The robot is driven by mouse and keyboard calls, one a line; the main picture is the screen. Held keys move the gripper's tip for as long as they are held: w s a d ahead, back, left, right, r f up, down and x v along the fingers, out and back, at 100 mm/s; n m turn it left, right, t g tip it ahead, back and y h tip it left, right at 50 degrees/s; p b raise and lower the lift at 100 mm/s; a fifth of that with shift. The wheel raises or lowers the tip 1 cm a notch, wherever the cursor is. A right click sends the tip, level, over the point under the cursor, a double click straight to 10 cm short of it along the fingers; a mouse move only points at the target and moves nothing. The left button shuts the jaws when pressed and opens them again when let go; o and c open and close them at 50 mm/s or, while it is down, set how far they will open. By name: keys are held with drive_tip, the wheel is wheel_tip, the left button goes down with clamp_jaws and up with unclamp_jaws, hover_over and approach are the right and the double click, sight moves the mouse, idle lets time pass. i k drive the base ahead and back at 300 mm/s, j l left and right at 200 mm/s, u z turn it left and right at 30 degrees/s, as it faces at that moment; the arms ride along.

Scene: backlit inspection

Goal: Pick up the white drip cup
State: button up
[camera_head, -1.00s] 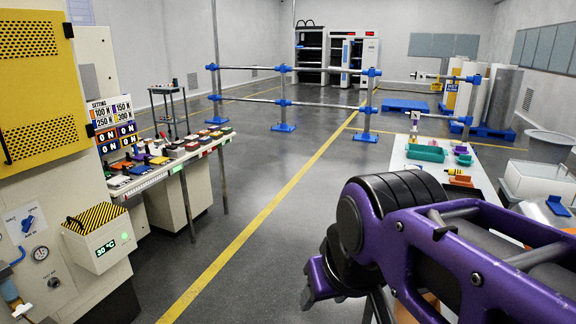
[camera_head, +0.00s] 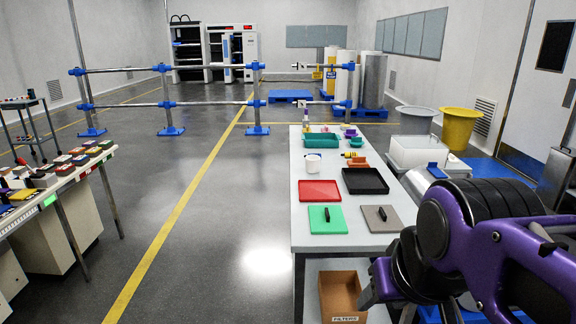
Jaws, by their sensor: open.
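The white cup (camera_head: 312,164) stands upright on the long pale table (camera_head: 299,235), just behind the red tray and left of an orange item. It is small in the head view, and its details are not clear. My purple and black arm fills the lower right. My gripper (camera_head: 370,292) is partly seen at the arm's left end, pointing down beside the table's near end, far from the cup. It is open, with nothing seen between its jaws.
On the table are a red tray (camera_head: 320,190), black tray (camera_head: 366,181), green board (camera_head: 326,219), grey board (camera_head: 381,219) and teal bin (camera_head: 321,140). A cardboard box (camera_head: 342,296) sits below.

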sight(312, 162)
drive_tip(key=i+j+u, duration=0.25)
drive_tip(key=j+u, duration=0.25)
drive_tip(key=i+j+u, duration=0.75)
drive_tip(key=j+u, duration=0.2)
drive_tip(key=i+j+z, duration=0.15)
drive_tip(key=i+z, duration=0.15)
drive_tip(key=i+j+z, duration=0.25)
drive_tip(key=i, duration=0.25)
drive_tip(key=i+l+z, duration=0.1)
drive_tip(key=i+z, duration=0.95)
drive_tip(key=i, duration=0.35)
drive_tip(key=i+j+z, duration=0.2)
drive_tip(key=i, duration=0.35)
drive_tip(key=i+z, duration=0.2)
drive_tip(key=z, duration=0.15)
drive_tip(key=i+z, duration=0.2)
drive_tip(key=z, duration=0.15)
drive_tip(key=i+j+z, duration=0.15)
drive_tip(key=z, duration=0.25)
drive_tip(key=i+z, duration=0.15)
drive_tip(key=z, duration=0.2)
drive_tip(key=i+j+z, duration=0.15)
drive_tip(key=z, duration=0.25)
drive_tip(key=i+j+z, duration=0.1)
drive_tip(key=z, duration=0.25)
drive_tip(key=j, duration=0.1)
